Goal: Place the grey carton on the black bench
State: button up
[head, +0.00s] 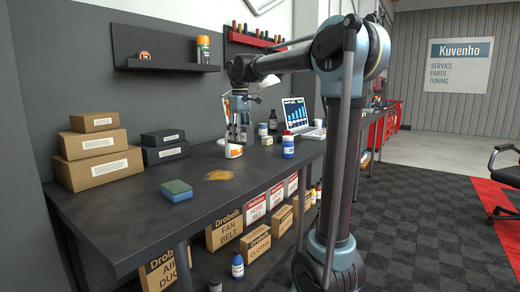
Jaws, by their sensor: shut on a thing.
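My gripper (238,136) points down over the back middle of the black bench (125,226). It is shut on what looks like the grey carton, small in view and mostly hidden by the fingers, so its outline is hard to make out. A white and orange container (234,151) shows right below the fingers; I cannot tell whether it touches them. Two dark grey cartons with white labels, an upper one (158,138) and a lower one (160,155), are stacked at the bench's back left.
Stacked brown cartons (98,167) stand at the left. A blue and green sponge (176,191) and a yellowish patch (219,175) lie at mid-bench. A wall shelf (165,67) hangs above. The front left bench is clear.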

jog(key=shift+w+d+f, duration=0.1)
jog(key=shift+d+f, duration=0.05)
jog(key=shift+d, duration=0.15)
send_near(243, 167)
jog(key=shift+a+f, duration=0.1)
jog(key=shift+f, duration=2.65)
jog(key=o, duration=1.1)
jog(key=shift+o, duration=0.2)
